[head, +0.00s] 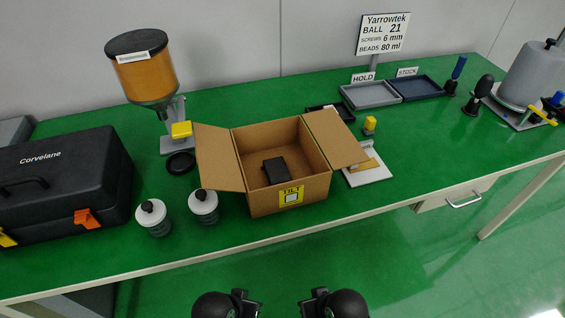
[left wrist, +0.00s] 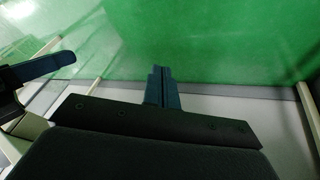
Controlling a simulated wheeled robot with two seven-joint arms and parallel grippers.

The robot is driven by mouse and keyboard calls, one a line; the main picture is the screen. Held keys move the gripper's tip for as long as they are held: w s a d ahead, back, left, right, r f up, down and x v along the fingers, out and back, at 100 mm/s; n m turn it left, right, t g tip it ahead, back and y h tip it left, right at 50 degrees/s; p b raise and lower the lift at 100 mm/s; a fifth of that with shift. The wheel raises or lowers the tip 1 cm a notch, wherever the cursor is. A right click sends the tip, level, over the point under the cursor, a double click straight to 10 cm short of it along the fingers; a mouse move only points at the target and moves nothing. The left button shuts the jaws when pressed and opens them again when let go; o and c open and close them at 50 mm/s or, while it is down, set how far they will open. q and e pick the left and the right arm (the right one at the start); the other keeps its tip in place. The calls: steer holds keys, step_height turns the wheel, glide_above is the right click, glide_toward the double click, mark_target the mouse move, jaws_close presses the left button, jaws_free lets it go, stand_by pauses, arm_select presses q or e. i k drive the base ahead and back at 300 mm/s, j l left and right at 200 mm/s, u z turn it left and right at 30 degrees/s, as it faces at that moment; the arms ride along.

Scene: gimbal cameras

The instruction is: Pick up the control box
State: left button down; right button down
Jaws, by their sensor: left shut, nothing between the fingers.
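The small black control box (head: 276,170) lies inside an open cardboard box (head: 262,208) on the green table. My left gripper (left wrist: 160,88) shows in the left wrist view with its blue fingers together and nothing between them. In the head view only dark parts of my two arms show at the bottom edge, in front of the table and apart from the cardboard box. A dark blue finger-like part (left wrist: 45,70) at the left of the left wrist view may belong to my right gripper; its opening cannot be made out.
Two lidded jars (head: 203,207) and a black toolbox (head: 62,180) stand left of the cardboard box. An amber dispenser (head: 147,78) stands behind. A white pad (head: 370,174) is to the right, with grey (head: 352,101) and blue trays farther back. The table's front right is clear.

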mark_target(277, 171)
steer(key=k+z, duration=0.4)
steer(key=k+l+z, duration=0.1)
steer(key=k+z, duration=0.25)
steer(key=k+l+z, duration=0.4)
steer(key=k, duration=0.15)
steer(key=j, duration=0.1)
